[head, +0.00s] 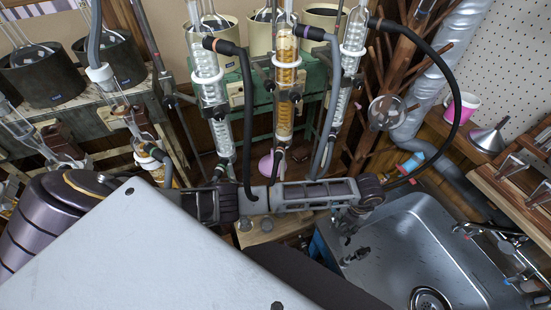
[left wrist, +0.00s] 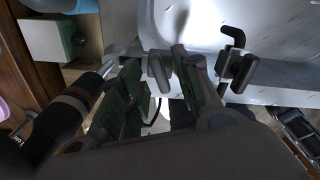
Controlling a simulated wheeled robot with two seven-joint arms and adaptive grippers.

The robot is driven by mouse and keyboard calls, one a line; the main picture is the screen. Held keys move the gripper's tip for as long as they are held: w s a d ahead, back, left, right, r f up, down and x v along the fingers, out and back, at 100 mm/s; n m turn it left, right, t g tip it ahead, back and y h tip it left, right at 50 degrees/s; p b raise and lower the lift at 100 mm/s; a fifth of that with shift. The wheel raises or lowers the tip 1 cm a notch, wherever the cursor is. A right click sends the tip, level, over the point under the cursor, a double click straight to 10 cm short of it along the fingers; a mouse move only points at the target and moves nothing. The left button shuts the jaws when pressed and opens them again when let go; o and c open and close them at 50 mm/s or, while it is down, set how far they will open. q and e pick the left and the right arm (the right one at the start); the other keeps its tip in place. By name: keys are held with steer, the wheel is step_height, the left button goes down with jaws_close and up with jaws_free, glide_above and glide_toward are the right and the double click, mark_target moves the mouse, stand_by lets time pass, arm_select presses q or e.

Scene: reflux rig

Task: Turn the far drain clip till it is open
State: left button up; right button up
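My left gripper (head: 347,226) reaches down at the left rim of the steel sink (head: 405,235). In the left wrist view, its fingers (left wrist: 165,80) stand apart, with green pads showing. A dark drain clip (left wrist: 160,70) lies ahead between the fingertips; contact cannot be told. In the head view the gripper hides this clip. A second dark clip (left wrist: 238,68) with a bent handle sits on the rim to the right, clear of the fingers. It also shows in the head view (head: 356,257), nearer to me. My right gripper is out of view.
Glass condensers (head: 285,85) with black hoses stand behind my left arm. A black hose (head: 455,95) arches over it. A tap (head: 480,230) stands at the sink's right. The sink basin is empty around its drain (head: 430,299).

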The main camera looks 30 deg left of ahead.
arm_select(q)
steer(key=shift+m, duration=0.8)
steer(key=shift+m, duration=0.6)
steer(key=shift+m+b, duration=0.35)
steer(key=shift+m, duration=0.45)
